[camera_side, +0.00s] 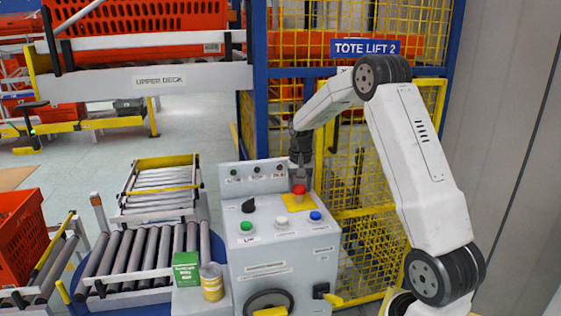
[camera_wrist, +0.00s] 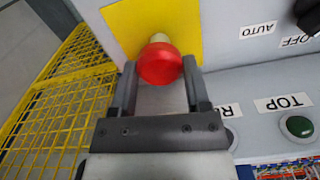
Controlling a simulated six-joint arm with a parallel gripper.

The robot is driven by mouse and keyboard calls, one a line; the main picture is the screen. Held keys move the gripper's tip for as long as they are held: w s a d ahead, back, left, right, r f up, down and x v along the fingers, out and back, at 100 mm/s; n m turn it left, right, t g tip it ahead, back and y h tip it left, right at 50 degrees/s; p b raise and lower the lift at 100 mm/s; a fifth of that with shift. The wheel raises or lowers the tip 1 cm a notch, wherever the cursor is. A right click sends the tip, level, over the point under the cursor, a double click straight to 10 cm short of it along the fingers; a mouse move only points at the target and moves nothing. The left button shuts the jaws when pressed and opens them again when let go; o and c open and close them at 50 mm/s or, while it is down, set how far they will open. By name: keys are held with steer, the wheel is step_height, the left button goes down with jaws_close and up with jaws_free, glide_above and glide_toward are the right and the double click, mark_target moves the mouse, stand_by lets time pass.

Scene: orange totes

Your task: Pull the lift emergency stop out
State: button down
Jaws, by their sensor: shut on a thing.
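The emergency stop is a red mushroom button (camera_side: 299,189) on a yellow plate (camera_side: 297,203), on the sloped top of the grey control console (camera_side: 270,262). In the wrist view the red button (camera_wrist: 160,64) sits between the two fingertips of my gripper (camera_wrist: 160,82), with a pale stem showing behind its head. The yellow plate (camera_wrist: 125,25) is behind it. My gripper (camera_side: 300,172) comes down from above in the side view, shut on the red button. The exact contact of the fingers with the button's sides is partly hidden.
The console also carries a black selector knob (camera_side: 248,206), a green button (camera_side: 247,226), a white button (camera_side: 281,220) and a blue button (camera_side: 315,216). A raised back panel (camera_side: 226,178) stands close to my gripper. Yellow mesh fencing (camera_side: 355,165) is behind. A green box (camera_side: 186,269) and yellow can (camera_side: 211,283) stand at left.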

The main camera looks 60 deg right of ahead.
mark_target(299, 186)
steer(key=shift+r, duration=0.3)
steer(key=shift+c, duration=1)
jaws_free()
steer(key=shift+o, duration=0.7)
steer(key=shift+f, duration=0.1)
steer(key=shift+r, duration=3.95)
